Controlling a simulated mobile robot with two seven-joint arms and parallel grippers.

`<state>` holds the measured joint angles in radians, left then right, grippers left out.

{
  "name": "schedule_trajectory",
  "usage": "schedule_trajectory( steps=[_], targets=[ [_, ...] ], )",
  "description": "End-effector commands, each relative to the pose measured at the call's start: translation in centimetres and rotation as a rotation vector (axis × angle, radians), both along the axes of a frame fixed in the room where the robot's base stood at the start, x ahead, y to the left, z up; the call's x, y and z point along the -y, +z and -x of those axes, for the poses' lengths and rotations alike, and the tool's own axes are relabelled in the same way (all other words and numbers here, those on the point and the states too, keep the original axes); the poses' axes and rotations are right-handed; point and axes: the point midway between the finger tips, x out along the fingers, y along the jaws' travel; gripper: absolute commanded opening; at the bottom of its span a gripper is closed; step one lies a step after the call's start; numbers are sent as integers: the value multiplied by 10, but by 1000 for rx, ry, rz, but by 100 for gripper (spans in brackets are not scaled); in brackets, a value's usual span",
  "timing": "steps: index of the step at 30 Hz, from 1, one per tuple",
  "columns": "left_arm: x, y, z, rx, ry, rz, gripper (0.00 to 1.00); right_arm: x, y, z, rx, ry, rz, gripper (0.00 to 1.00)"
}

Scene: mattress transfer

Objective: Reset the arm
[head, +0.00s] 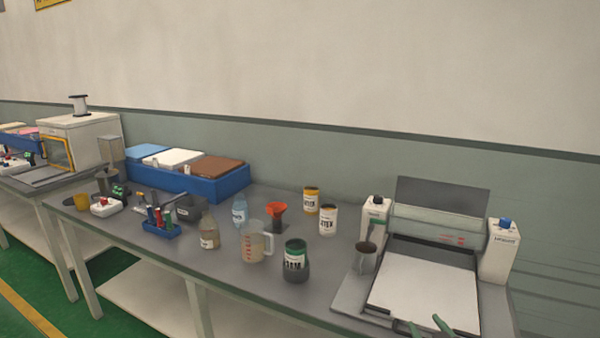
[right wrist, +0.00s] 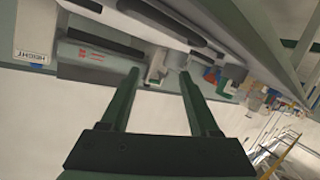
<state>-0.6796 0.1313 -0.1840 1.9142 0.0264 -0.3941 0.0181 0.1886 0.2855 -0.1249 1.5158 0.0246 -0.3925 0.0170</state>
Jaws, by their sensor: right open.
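My right gripper (head: 431,325) shows only as two green fingertips at the bottom edge of the head view, in front of the white sheet of the flatbed machine (head: 497,268). In the right wrist view the gripper (right wrist: 160,76) has its two fingers apart, with nothing between them. The machine also shows beyond the fingers in that view, tilted, with its pale roller (right wrist: 90,56). The white sheet (head: 425,287) lies flat on the machine's bed. My left gripper is in neither view.
A metal cup (head: 364,262) stands at the machine's left side. Left of it on the grey table (head: 335,270) are a dark green-lidded jar (head: 295,262), a measuring jug (head: 254,243), bottles and a blue tube rack (head: 159,229). A blue bin (head: 205,186) stands against the wall.

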Motion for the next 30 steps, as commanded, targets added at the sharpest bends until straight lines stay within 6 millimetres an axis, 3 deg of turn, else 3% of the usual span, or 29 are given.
schedule_trajectory(
  steps=[1,3,7,12,16,21,30],
  targets=[
    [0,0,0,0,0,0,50,-13,-29,25,-48,17,-17,62],
    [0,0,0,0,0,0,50,-30,-61,60,-107,36,-41,62],
    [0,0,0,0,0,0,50,-60,-111,130,-217,66,-92,62],
    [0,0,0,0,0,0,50,-93,-153,224,-352,85,-163,62],
    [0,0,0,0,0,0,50,-110,-168,280,-430,87,-209,62],
    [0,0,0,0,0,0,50,-120,-173,317,-482,83,-241,62],
    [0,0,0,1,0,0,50,-122,-174,323,-491,83,-246,62]
  ],
)
